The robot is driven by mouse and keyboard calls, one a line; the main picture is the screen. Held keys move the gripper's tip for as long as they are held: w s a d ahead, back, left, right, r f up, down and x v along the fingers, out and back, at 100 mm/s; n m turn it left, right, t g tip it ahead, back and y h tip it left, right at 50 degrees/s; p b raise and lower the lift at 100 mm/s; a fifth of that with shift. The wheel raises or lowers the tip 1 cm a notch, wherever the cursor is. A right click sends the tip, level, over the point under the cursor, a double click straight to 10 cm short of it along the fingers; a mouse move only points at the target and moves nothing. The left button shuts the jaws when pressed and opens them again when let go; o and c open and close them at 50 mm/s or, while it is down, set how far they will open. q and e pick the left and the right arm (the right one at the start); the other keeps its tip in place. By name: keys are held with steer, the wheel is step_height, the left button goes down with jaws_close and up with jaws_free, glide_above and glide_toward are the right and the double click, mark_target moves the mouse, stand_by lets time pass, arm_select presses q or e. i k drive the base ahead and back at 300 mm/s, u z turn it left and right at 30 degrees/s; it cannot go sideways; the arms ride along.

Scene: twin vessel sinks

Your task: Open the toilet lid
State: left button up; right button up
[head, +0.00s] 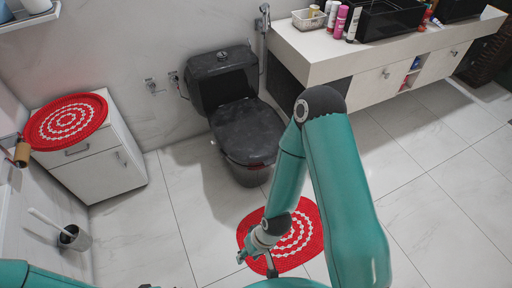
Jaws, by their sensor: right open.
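The black toilet (222,80) stands against the back wall, in the middle of the head view. Its dark lid (248,128) lies flat and closed over the bowl. My right gripper (258,258) is open and empty, low in the view over the round red rug. It is well in front of the toilet, apart from the lid. Only a teal part of my left arm shows at the bottom left edge; I cannot make out its gripper.
A red and white rug (305,245) lies on the tiled floor. A white cabinet (95,165) with a red mat (66,121) stands left, near a toilet brush holder (75,238). A vanity counter (335,62) with bottles is at right. Floor left of the toilet is clear.

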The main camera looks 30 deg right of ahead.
mark_target(248, 130)
steer(key=u, duration=0.05)
steer(key=i, duration=1.55)
steer(key=u, duration=4.35)
steer(key=i, duration=0.55)
steer(key=u, duration=5.55)
